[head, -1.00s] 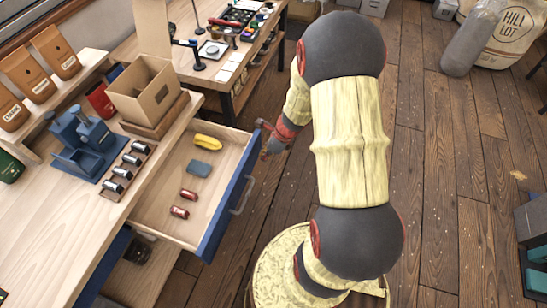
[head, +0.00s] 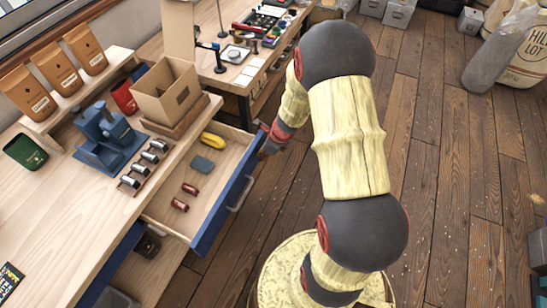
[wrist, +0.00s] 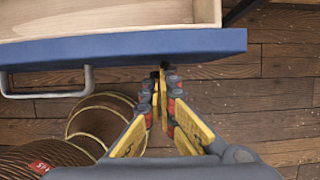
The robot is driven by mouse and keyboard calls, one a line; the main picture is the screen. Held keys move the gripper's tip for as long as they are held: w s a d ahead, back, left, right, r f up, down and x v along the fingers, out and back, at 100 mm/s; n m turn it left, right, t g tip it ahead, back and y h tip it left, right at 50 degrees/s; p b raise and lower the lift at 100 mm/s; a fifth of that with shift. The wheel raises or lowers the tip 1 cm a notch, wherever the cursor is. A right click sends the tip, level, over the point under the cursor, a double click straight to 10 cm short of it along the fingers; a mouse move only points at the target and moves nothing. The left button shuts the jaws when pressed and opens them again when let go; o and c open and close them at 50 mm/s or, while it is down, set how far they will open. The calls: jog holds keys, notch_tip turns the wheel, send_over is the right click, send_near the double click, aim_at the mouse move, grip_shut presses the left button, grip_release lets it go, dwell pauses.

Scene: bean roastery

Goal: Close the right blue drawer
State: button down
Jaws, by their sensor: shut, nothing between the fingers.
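The right blue drawer (head: 227,207) is partly open, jutting from under the wooden counter. A banana (head: 212,140), a grey-blue sponge-like block (head: 202,164) and two small red cylinders (head: 185,197) lie inside. In the wrist view, the drawer's blue front (wrist: 130,46) spans the top, with its metal handle (wrist: 48,82) at left. My gripper (wrist: 162,70) is shut and empty at the front's outer face, right of the handle. Its fingertips are at or very close to the front; contact is unclear. In the head view, my gripper (head: 264,152) is at the drawer's far end.
The counter (head: 60,215) carries a blue machine (head: 104,135), a cardboard box (head: 166,92) and coffee bags (head: 55,72). A second bench (head: 232,75) stands behind the drawer.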

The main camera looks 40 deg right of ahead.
aim_at(216, 139)
jog(key=w+a+p, duration=0.3)
jog(key=w, duration=0.2)
jog(key=w+a+p, duration=0.3)
jog(key=w, duration=0.3)
jog(key=w+a+p, duration=0.3)
jog(key=w, duration=0.2)
jog(key=shift+w+a+r+p, duration=0.15)
jog(key=shift+w+a+p, duration=0.05)
jog(key=shift+a+p, duration=0.1)
jog(key=shift+w+a+p, duration=0.35)
jog(key=shift+w+p, duration=0.05)
jog(key=shift+w, duration=0.35)
